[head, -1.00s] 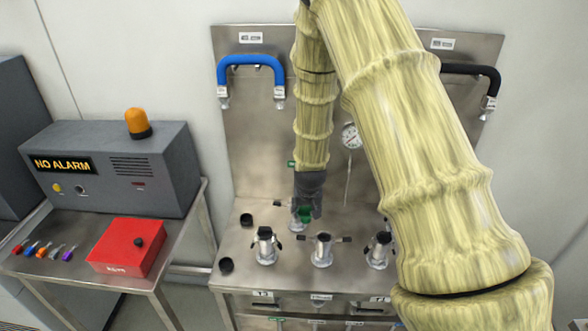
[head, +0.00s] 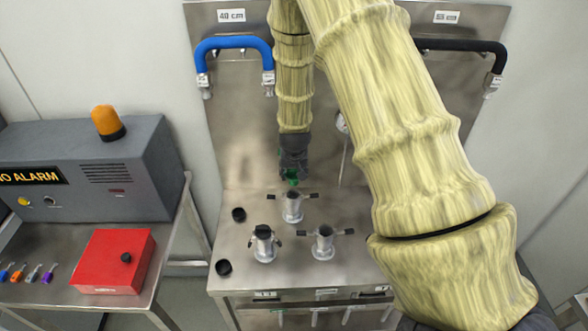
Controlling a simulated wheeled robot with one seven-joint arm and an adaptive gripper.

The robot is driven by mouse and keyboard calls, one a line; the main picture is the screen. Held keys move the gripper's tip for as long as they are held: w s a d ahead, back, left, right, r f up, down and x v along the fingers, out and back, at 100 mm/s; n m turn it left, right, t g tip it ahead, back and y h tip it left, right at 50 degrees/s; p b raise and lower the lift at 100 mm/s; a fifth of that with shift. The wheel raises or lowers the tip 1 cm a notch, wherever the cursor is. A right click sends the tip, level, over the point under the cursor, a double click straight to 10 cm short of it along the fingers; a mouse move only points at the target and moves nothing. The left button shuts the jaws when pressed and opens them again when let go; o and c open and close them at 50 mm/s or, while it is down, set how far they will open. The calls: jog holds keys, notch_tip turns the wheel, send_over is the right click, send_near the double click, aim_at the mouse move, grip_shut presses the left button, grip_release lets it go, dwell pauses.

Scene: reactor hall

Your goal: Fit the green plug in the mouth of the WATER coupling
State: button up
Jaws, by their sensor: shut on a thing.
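My gripper (head: 292,168) points down and is shut on the green plug (head: 291,177), whose lower end shows beneath the dark fingers. The plug is just above the rear coupling (head: 292,207) in the picture, with a small gap in view. Two more couplings stand in front: a left one (head: 263,243) with a black top, and a right one (head: 323,243) with a dark open mouth. I cannot read which one is WATER.
Two black caps (head: 239,214) (head: 223,267) lie at the bench's left. A steel back panel (head: 235,130) carries a blue hose (head: 235,45) and a black hose (head: 470,44). A red box (head: 105,262) stands on the left table. My arm hides the bench's right side.

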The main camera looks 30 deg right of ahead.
jog(key=shift+w+a+f, duration=0.1)
jog(key=shift+w+f, duration=0.05)
jog(key=shift+f, duration=0.25)
jog(key=shift+w+a+f, duration=0.1)
jog(key=shift+w+f, duration=0.05)
jog(key=shift+f, duration=0.25)
jog(key=shift+s+d+f+b, duration=0.1)
jog(key=shift+s+f+b, duration=0.05)
jog(key=shift+f+b, duration=2)
jog(key=shift+f, duration=1.5)
jog(key=o, duration=1.1)
jog(key=shift+r, duration=0.1)
jog(key=v, duration=1.1)
jog(key=shift+s+r, duration=0.1)
jog(key=shift+r, duration=0.3)
